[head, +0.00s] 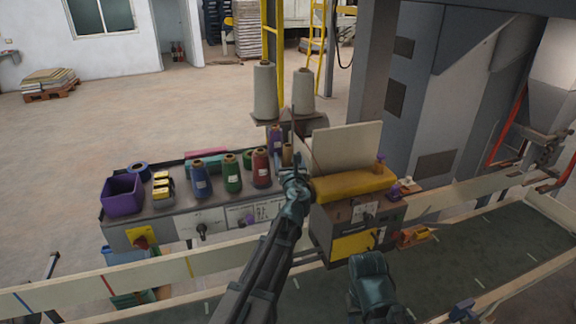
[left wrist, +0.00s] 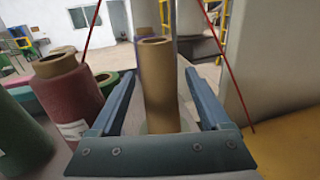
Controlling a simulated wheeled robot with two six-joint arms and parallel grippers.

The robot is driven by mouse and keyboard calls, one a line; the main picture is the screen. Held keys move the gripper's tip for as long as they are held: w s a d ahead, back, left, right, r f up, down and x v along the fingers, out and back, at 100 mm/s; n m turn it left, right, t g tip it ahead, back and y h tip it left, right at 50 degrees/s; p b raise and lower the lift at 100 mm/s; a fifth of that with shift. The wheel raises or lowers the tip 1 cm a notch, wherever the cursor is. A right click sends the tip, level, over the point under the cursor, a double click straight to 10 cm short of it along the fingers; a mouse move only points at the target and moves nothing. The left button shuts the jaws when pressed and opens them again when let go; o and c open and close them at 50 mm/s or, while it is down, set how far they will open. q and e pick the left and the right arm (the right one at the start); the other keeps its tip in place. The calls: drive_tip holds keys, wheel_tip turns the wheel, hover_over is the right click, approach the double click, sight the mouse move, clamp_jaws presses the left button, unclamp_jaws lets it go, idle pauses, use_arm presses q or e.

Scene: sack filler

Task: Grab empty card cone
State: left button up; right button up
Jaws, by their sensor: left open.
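A bare brown card cone (left wrist: 159,85) stands upright between the two fingers of my left gripper (left wrist: 158,76) in the left wrist view. The fingers are open, one on each side, with a gap to the cone. In the head view the cone's top (head: 287,151) shows just beside my left gripper (head: 292,165), at the right end of the grey bench (head: 176,226). The cone's lower part is hidden there by the gripper.
A purple cone (head: 275,138) stands just behind the card cone. Red (head: 261,167), green (head: 232,173) and blue (head: 201,180) thread cones stand to its left. The yellow-topped sewing machine (head: 352,184) with an upright pale panel (head: 347,146) is close on the right.

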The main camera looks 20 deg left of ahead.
use_arm(q)
clamp_jaws()
idle(0.3)
drive_tip(key=shift+r, duration=0.15)
wheel_tip(320, 180, up, 10)
drive_tip(key=p, duration=1)
